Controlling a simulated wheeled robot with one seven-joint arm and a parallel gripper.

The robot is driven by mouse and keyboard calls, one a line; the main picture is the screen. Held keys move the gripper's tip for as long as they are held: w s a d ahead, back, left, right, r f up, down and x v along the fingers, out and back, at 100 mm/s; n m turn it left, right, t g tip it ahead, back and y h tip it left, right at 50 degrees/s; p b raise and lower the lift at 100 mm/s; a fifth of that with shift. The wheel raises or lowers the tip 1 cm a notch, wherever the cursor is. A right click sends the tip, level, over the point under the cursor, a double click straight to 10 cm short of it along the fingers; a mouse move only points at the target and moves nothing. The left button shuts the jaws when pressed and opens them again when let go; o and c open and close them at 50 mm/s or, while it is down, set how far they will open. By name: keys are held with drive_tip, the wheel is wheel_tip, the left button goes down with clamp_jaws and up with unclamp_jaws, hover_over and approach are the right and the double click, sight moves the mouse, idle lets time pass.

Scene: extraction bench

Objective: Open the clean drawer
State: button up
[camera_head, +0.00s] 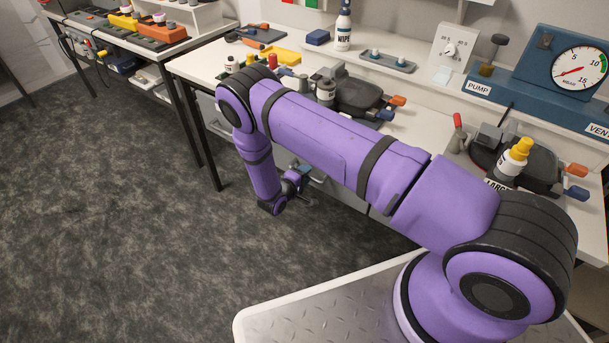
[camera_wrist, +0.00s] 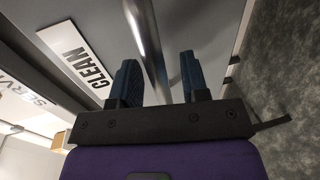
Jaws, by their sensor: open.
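The clean drawer is a grey front (camera_wrist: 190,25) with a white label reading CLEAN (camera_wrist: 78,55) in the wrist view. A shiny metal bar handle (camera_wrist: 142,35) runs along the front. My gripper (camera_wrist: 158,65) is open, with one dark blue finger on each side of the bar's line. I cannot tell whether either finger touches the bar. In the head view my gripper (camera_head: 302,182) is low in front of the bench, and my purple arm hides much of the drawer fronts. The drawer looks closed in the wrist view.
A second label reading SERV (camera_wrist: 22,92), partly cut off, sits beside the clean drawer. The white bench top (camera_head: 430,128) above carries bottles, hot plates and a pump gauge (camera_head: 578,72). Open grey floor (camera_head: 110,240) lies to the left.

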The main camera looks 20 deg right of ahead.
clamp_jaws()
drive_tip(key=f+v, duration=0.3)
drive_tip(key=v, duration=1.2)
drive_tip(key=s+f+v, duration=0.1)
drive_tip(key=f+v, duration=0.2)
drive_tip(key=v, duration=1.3)
drive_tip(key=shift+a, duration=0.45)
unclamp_jaws()
drive_tip(key=v, duration=1)
drive_tip(key=shift+s+a, duration=0.2)
drive_tip(key=shift+a, duration=0.1)
